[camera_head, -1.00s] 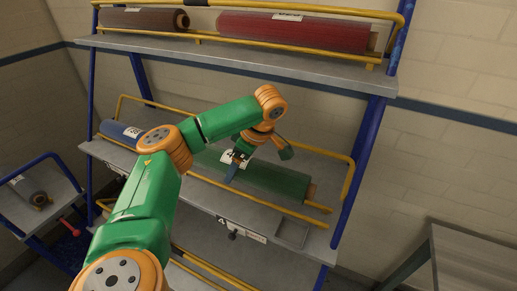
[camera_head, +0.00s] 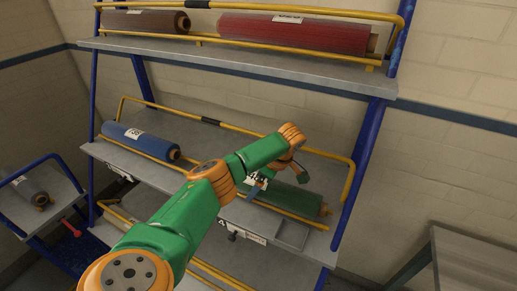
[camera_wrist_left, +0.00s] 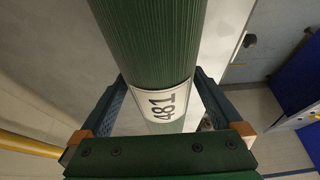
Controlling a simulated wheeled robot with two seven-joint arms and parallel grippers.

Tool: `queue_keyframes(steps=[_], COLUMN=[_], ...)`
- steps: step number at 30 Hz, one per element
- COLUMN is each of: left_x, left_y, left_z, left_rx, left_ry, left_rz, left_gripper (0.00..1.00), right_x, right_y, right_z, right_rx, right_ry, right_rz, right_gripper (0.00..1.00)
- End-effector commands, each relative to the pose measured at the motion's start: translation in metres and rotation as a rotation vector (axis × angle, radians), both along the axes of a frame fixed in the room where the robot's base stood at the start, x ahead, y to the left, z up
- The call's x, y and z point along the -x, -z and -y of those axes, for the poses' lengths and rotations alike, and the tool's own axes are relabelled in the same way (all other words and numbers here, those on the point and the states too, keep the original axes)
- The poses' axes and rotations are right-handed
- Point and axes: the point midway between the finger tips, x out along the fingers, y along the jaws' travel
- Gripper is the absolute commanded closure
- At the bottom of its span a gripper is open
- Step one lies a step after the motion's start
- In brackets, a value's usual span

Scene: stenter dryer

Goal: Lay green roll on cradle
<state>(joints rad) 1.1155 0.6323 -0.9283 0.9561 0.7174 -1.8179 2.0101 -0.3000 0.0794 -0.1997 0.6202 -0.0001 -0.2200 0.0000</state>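The green roll (camera_head: 298,197), with a brown core end and a white label, is at the right of the middle shelf, over its yellow front rail. My left gripper (camera_head: 258,185) is around it at the label. In the left wrist view the green roll (camera_wrist_left: 150,45) runs between the two fingers of my left gripper (camera_wrist_left: 162,90), with label 481 between them. The arm hides the roll's left part in the head view. I cannot pick out the cradle. My right gripper is out of view.
A blue roll (camera_head: 140,140) lies on the left of the middle shelf. Brown (camera_head: 145,21) and red rolls (camera_head: 295,35) lie on the top shelf. A cart (camera_head: 62,196) with a dark roll (camera_head: 27,187) is at left. A bare grey table (camera_head: 478,262) stands at right.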

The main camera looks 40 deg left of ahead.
Motion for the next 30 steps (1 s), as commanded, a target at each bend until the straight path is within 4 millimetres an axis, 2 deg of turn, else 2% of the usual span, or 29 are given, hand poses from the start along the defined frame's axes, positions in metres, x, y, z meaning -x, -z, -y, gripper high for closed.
queue_keyframes(steps=[9,11,15,16,18,24,30], left_x=[-0.002,-0.003,-0.008,-0.008,-0.01,-0.014,-0.014], left_y=[-0.008,-0.017,-0.049,-0.064,-0.081,-0.106,-0.114], left_z=[0.003,0.007,0.019,0.022,0.028,0.04,0.043], left_rx=[0.001,0.002,0.0,-0.003,-0.004,-0.002,-0.001], left_ry=[0.002,0.002,0.002,0.003,0.001,0.002,-0.002], left_rz=[0.004,0.004,0.006,0.005,0.005,0.003,0.0], left_gripper=[0.0,0.0,0.0,0.0,0.0,0.0,0.0], right_x=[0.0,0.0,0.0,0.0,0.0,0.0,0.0], right_y=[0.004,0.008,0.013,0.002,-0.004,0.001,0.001], right_z=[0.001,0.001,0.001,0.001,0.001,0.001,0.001], right_rx=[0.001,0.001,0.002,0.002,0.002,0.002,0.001], right_ry=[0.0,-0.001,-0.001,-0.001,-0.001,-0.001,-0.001], right_rz=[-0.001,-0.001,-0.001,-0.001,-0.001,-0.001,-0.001], right_gripper=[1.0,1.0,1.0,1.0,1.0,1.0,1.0])
